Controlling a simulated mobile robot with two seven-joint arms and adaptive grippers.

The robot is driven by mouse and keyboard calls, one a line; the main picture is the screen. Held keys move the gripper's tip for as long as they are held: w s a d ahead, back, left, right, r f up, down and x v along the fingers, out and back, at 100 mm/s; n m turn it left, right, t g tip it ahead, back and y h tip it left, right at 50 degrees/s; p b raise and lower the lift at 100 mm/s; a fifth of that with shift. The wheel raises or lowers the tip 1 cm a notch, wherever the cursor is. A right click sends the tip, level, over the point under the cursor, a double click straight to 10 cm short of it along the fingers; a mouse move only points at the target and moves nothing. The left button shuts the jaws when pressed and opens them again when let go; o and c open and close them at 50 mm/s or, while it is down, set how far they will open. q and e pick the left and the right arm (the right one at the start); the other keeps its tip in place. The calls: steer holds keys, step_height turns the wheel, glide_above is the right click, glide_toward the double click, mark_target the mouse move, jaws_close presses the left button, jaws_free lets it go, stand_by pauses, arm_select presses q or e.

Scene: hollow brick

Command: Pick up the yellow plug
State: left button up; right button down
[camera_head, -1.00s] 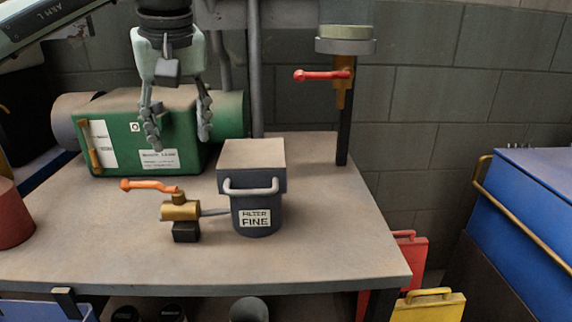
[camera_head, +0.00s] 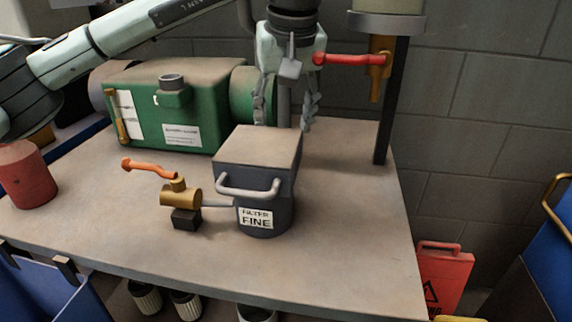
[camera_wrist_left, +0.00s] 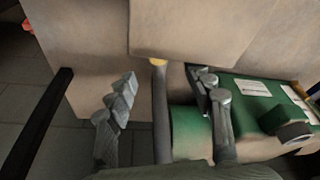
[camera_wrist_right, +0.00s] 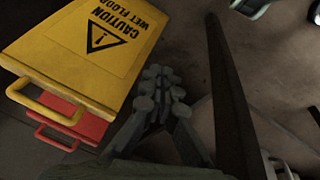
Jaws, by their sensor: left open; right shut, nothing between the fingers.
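In the left wrist view a small yellow piece (camera_wrist_left: 158,62), possibly the yellow plug, shows at the top of a grey pipe (camera_wrist_left: 161,115), by the edge of the filter's flat top; most of it is hidden. The head view does not show it. The dark filter housing (camera_head: 257,178), labelled "FILTER FINE", stands on the bench. My left gripper (camera_head: 284,120) is open and points down behind the filter; in its wrist view the fingers (camera_wrist_left: 166,86) are spread either side of the pipe. My right gripper (camera_wrist_right: 157,88) is shut and empty, low near the caution signs.
A green machine (camera_head: 182,112) stands left of the filter. A brass valve with an orange lever (camera_head: 150,169) joins the filter's left side. A red-handled valve (camera_head: 350,60) hangs on a post at right. A yellow caution sign (camera_wrist_right: 85,50) is beside my right gripper. The bench front (camera_head: 330,270) is clear.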

arm_select(q)
steer(key=x, duration=0.2)
steer(key=shift+f, duration=0.25)
steer(key=shift+w+f, duration=0.15)
steer(key=shift+f, duration=0.1)
steer(key=shift+w+f, duration=0.1)
steer(key=shift+f, duration=0.15)
steer(key=x, duration=0.3)
steer(key=shift+w+f+p, duration=0.1)
steer(key=shift+f+p, duration=0.25)
steer(key=shift+p, duration=0.05)
steer(key=shift+w+f, duration=0.15)
steer(key=shift+f, duration=0.3)
steer(key=c, duration=1.1)
arm_select(e)
step_height(320, 180, down, 2)
steer(key=shift+s+f, duration=0.1)
steer(key=shift+f, duration=0.1)
